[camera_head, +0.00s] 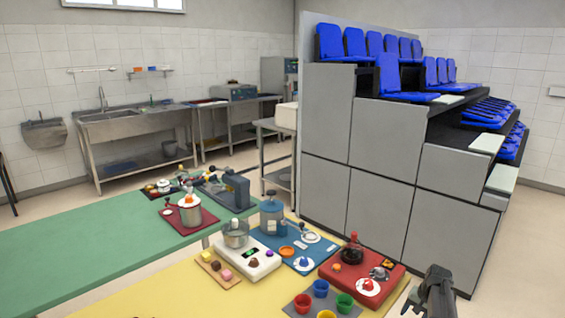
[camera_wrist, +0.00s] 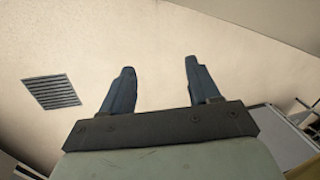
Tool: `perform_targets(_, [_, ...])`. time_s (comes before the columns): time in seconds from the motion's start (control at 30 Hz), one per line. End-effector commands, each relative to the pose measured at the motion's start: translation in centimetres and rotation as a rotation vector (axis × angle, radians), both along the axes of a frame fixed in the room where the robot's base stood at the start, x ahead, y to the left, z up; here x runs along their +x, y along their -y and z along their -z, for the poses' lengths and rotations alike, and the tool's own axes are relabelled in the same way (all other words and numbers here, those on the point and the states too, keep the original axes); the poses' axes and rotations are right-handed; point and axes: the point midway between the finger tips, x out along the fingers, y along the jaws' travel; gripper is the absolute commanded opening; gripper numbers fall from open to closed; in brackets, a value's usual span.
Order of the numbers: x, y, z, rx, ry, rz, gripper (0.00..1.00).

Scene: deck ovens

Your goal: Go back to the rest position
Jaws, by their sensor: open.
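My gripper (camera_head: 436,279) is at the lower right in the head view, in the air beside the right end of the yellow table (camera_head: 190,277). In the wrist view, its two dark fingers (camera_wrist: 160,80) stand apart with nothing between them. Behind them are a plain pale surface and a dark slatted vent (camera_wrist: 51,91). My gripper touches no object that I can see.
Near my gripper on the table are a red tray (camera_head: 385,262) and a grey mat (camera_head: 298,303) with coloured cups. A blue mat (camera_head: 268,243) and a white scale-like device (camera_head: 262,268) lie further left. A tall grey stand with blue seats (camera_head: 385,150) rises behind.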

Motion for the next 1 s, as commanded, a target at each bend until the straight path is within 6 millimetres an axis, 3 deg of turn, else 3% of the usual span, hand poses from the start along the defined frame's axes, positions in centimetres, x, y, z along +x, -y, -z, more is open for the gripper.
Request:
perform_targets(0.03, [-1.2, -1.5, 1.8, 0.002, -0.028, -0.023, 0.61])
perform_targets(0.2, [-4.8, -5.7, 7.1, 0.006, -0.109, -0.094, 0.61])
perform_targets(0.5, [-12.5, -13.6, 14.8, 0.016, -0.233, -0.214, 0.61])
perform_targets(0.7, [-18.7, -18.5, 19.0, 0.019, -0.317, -0.298, 0.61])
perform_targets(1.0, [-29.1, -24.2, 23.5, 0.018, -0.445, -0.426, 0.61])
